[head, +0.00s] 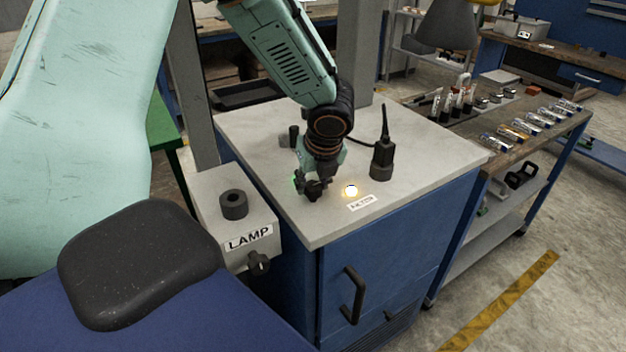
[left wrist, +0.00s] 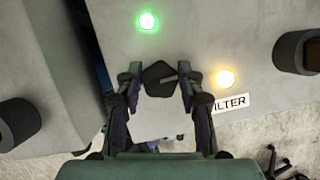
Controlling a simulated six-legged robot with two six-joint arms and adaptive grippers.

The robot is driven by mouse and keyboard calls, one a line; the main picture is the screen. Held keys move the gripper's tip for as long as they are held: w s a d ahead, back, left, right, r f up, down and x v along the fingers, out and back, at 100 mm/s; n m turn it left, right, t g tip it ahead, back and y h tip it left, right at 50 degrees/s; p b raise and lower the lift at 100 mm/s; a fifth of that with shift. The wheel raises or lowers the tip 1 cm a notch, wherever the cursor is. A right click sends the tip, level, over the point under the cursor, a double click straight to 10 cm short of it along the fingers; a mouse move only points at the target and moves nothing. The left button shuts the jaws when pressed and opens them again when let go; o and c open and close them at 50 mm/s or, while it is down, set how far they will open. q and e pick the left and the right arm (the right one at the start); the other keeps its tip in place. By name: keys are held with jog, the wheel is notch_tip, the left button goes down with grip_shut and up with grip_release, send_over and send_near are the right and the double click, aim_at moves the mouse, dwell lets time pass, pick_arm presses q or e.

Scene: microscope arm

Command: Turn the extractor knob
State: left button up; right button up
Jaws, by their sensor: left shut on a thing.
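The knob (left wrist: 160,70) is a small dark, angular cap on the pale cabinet top (head: 260,135), seen from above in the left wrist view. My left gripper (left wrist: 159,82) has one finger on each side of it and is shut on it. In the head view my left gripper (head: 313,187) points down onto the front left part of the cabinet top and hides the knob. A green light (left wrist: 147,21) glows beside the knob, and an amber light (head: 351,190) glows to the right of the gripper, by a FILTER label (head: 362,202).
A black handheld radio-like object (head: 383,150) stands right of my gripper. A grey LAMP box (head: 235,215) with its own dark knob (head: 258,263) adjoins the cabinet at left. A bench (head: 530,125) with several small items stands at right.

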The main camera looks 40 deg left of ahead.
pick_arm(q)
jog(key=n+p, duration=0.1)
jog(key=n+g+p, duration=0.1)
jog(key=n+p, duration=0.1)
jog(key=shift+r+n+y, duration=0.2)
jog(key=shift+n+y, duration=0.1)
jog(key=n+g+p, duration=0.1)
jog(key=n+p, duration=0.2)
jog(key=shift+n+g, duration=0.4)
jog(key=n+p, duration=0.1)
jog(key=n, duration=0.1)
jog(key=n+g+p, duration=0.1)
jog(key=n+p, duration=0.1)
jog(key=shift+w+g, duration=0.15)
jog(key=shift+g, duration=0.15)
jog(key=n+g+h+p, duration=0.1)
jog(key=n, duration=0.2)
jog(key=shift+n, duration=0.4)
jog(key=shift+w+n+h, duration=0.1)
jog(key=shift+n+h, duration=0.4)
jog(key=shift+n, duration=0.6)
jog(key=shift+w+g, duration=0.1)
jog(key=shift+g, duration=0.2)
jog(key=o, duration=1.2)
jog(key=shift+d, duration=0.1)
